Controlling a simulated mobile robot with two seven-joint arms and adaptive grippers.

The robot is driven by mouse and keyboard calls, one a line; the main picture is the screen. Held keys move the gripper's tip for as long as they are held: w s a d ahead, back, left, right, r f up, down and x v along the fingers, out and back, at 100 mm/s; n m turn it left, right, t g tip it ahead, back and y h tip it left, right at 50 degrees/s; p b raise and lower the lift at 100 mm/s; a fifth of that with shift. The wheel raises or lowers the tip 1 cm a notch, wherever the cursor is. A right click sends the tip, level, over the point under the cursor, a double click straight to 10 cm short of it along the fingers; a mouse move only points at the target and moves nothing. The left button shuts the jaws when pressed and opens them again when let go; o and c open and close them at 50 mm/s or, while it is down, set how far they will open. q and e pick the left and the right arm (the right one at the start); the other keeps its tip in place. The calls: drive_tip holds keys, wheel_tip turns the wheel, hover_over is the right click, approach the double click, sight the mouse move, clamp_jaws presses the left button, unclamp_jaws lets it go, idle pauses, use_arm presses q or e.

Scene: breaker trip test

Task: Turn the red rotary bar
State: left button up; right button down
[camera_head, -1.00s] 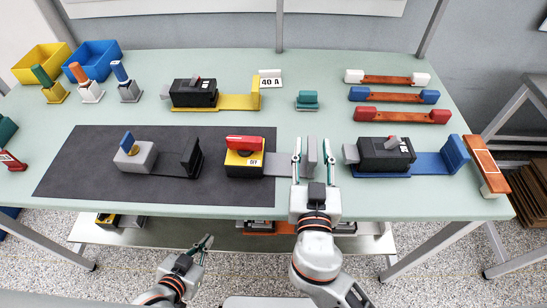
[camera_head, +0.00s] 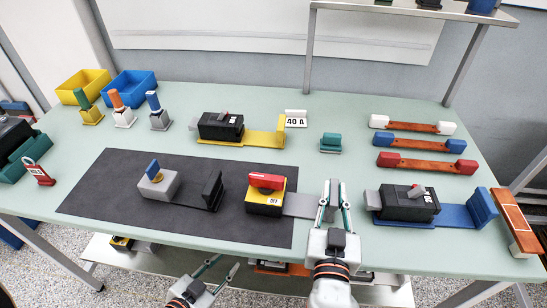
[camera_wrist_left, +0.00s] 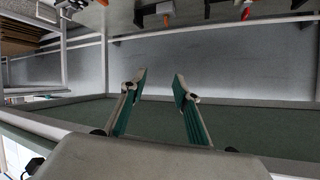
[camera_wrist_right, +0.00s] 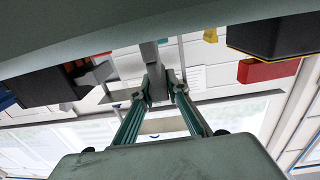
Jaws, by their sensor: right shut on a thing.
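The red rotary bar (camera_head: 267,181) sits across the top of a yellow-topped black box (camera_head: 265,203) on the dark mat. It also shows upside down in the right wrist view (camera_wrist_right: 268,70). A grey base strip (camera_head: 300,205) runs right from the box to an upright grey end plate. My right gripper (camera_head: 333,190) is shut on the grey end plate (camera_wrist_right: 153,60), to the right of the red bar and apart from it. My left gripper (camera_head: 222,266) is open and empty, low in front of the table edge; its parted fingers show in the left wrist view (camera_wrist_left: 157,78).
A grey device with a blue knob (camera_head: 156,182) stands left on the mat (camera_head: 105,195). A black device on a blue base (camera_head: 455,213) stands close right of my right gripper. A yellow-based device (camera_head: 250,140) is behind. A shelf (camera_head: 125,260) lies below the table.

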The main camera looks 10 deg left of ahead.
use_arm(q)
drive_tip(key=s+d+r+m+g+h, duration=0.3)
drive_tip(key=s+r+m+g+h, duration=0.3)
drive_tip(key=r, duration=0.3)
drive_tip(key=s+d+r+m+g+h, duration=0.2)
drive_tip(key=s+r+m+g+h, duration=0.3)
drive_tip(key=r+m+g, duration=0.4)
wheel_tip(320, 180, up, 21)
drive_tip(key=m+t+y, duration=0.3)
drive_tip(key=m+y, duration=1.2)
drive_tip(key=m, duration=1.8)
hover_over(266, 176)
wheel_tip(266, 176, down, 11)
drive_tip(key=shift+f, duration=0.15)
